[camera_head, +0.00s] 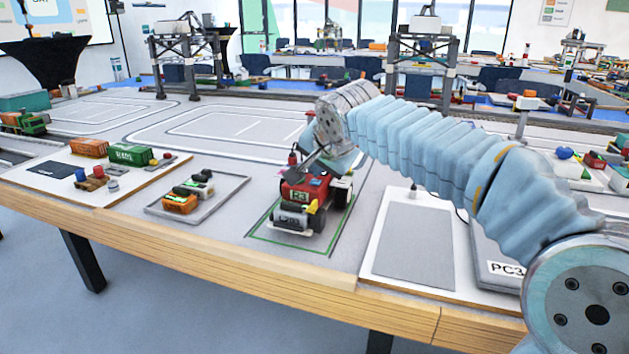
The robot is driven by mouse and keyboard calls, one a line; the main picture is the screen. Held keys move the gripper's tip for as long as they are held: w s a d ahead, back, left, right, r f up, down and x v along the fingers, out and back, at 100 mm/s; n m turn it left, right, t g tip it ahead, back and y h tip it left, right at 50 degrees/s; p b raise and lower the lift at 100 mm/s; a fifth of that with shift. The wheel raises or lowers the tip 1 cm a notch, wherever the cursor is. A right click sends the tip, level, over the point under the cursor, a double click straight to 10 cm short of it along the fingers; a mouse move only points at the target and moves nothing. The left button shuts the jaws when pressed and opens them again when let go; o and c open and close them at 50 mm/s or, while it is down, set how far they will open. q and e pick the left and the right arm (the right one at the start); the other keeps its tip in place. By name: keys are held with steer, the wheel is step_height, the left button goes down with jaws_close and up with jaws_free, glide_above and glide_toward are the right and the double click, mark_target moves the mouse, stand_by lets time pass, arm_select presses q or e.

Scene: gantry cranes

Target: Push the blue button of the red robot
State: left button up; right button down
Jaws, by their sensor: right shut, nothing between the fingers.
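The red robot (296,193), a small wheeled vehicle marked R3, stands inside a green-outlined square on the table. A small blue patch on its top, which looks like the blue button (316,182), shows just below my right gripper. My right arm comes in from the right in a pale blue sleeve. My right gripper (305,168) is shut and empty, pointing down over the back of the red robot's top. I cannot tell whether its tips touch the robot. The gripper hides part of the robot's rear. My left gripper is not in view.
A tray (157,209) with small vehicles lies left of the red robot. A white board (376,262) with a grey pad and a PC3 panel (492,267) lie to the right. Orange and green containers (130,154) stand at the left. Gantry cranes (186,55) stand behind.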

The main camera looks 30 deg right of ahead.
mark_target(318, 183)
steer(key=shift+f+b, duration=0.35)
steer(key=shift+f, duration=0.1)
steer(key=shift+r, duration=0.15)
steer(key=shift+r+p, duration=0.8)
steer(key=shift+r, duration=0.05)
step_height(318, 183, up, 5)
steer(key=p, duration=0.4)
steer(key=shift+f, duration=0.2)
steer(key=shift+r, duration=0.65)
